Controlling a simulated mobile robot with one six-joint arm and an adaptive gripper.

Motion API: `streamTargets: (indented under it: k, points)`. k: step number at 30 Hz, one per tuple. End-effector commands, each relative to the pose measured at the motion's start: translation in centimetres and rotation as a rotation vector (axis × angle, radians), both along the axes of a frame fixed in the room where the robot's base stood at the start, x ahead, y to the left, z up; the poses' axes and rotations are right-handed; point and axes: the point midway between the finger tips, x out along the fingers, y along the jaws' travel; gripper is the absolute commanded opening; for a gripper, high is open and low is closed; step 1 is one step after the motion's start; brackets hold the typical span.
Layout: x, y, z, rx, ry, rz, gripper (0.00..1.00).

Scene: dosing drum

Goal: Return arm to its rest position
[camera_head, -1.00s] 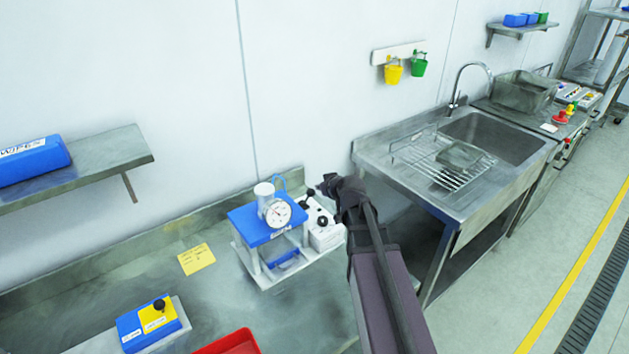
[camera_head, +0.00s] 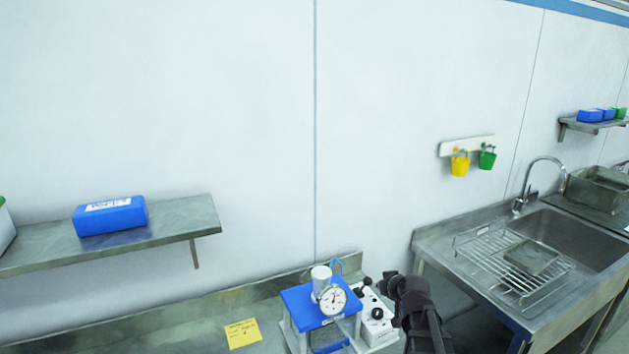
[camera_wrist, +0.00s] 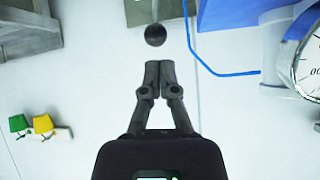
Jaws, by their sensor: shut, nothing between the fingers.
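My gripper (camera_wrist: 159,75) is shut and empty in the wrist view, its two fingertips together just below a round black knob (camera_wrist: 155,36). I cannot tell whether the fingertips touch the knob. In the head view my arm reaches in from the bottom, with my gripper (camera_head: 386,284) at the right of the blue-topped device (camera_head: 305,304). The device carries a round dial gauge (camera_head: 333,301) and a white cylinder. A white control box (camera_head: 375,318) with black knobs stands between the device and my gripper.
A steel bench (camera_head: 190,330) holds the device and a yellow note (camera_head: 242,333). A shelf (camera_head: 180,222) with a blue box (camera_head: 110,215) is on the wall at left. A sink unit (camera_head: 470,235) with a wire rack stands at right. Yellow and green buckets (camera_head: 460,165) hang on the wall.

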Motion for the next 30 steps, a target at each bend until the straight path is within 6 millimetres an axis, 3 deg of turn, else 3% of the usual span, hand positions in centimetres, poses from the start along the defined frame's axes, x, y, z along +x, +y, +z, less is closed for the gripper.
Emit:
streamTargets:
  k: [5,14,24,30]
  points:
    - [-2.8,2.0,-1.9,0.000,0.144,0.028,0.00]
    - [-9.7,4.6,-5.6,-0.040,0.487,0.015,0.00]
    - [-17.4,4.9,-7.4,-0.138,0.824,-0.110,0.00]
    - [-19.4,4.7,-7.5,-0.172,0.907,-0.163,0.00]
